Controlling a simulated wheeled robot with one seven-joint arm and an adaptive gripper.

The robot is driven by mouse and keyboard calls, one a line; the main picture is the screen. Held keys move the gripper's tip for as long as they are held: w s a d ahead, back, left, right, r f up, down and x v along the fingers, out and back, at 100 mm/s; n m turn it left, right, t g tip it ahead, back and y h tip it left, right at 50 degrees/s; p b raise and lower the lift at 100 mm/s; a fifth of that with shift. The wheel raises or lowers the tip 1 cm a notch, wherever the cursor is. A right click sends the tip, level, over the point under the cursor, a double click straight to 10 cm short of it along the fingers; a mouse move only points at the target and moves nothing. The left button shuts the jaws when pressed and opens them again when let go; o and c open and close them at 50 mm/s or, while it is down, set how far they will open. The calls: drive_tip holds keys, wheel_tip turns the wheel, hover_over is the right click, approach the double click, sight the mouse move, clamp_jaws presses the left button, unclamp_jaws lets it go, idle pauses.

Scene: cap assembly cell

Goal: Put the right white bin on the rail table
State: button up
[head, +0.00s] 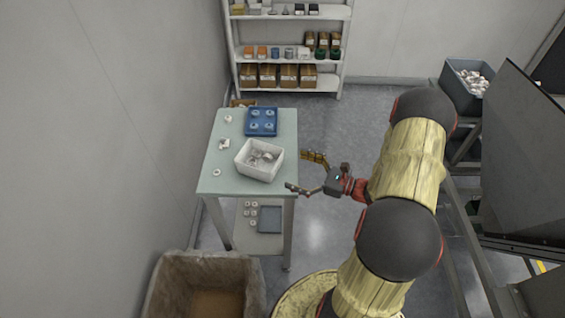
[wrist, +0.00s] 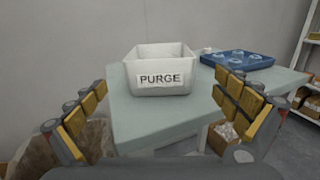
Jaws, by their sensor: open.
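One white bin (head: 256,173) stands upright on a pale green table (head: 215,181), near its front right edge. Small whitish parts lie inside it. In the wrist view the bin (wrist: 175,61) is ahead, its PURGE label facing me. My gripper (head: 296,171) is open and empty just right of the table. Its fingers are spread to either side of the bin in the wrist view, with a gap before the bin. No second white bin is in view. I cannot tell whether this table is the rail table.
A blue tray (head: 261,122) with round white parts sits behind the bin, and a few loose white parts lie left. A brown bin (head: 176,292) stands in front of the table. A shelf (head: 290,43) is behind. A grey bin (head: 455,95) of parts stands far right.

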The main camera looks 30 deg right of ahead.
drive_tip(key=shift+s+d+r, duration=0.1)
drive_tip(key=shift+s+d, duration=0.15)
drive_tip(key=shift+s, duration=0.25)
drive_tip(key=s+a+r+n+g, duration=0.4)
drive_tip(key=a+r+n+g, duration=0.3)
drive_tip(key=a, duration=0.3)
drive_tip(key=s+a+r+n+g, duration=0.4)
drive_tip(key=a+r+n+g, duration=0.15)
drive_tip(key=a+n, duration=0.35)
drive_tip(key=s+r+n+t+h, duration=0.3)
drive_tip(key=s+r+n+h, duration=0.5)
drive_tip(key=n, duration=0.5)
drive_tip(key=shift+s+r+h, duration=0.4)
drive_tip(key=shift+r+h, duration=0.6)
drive_tip(key=shift+r, duration=0.75)
drive_tip(key=shift+a, duration=0.1)
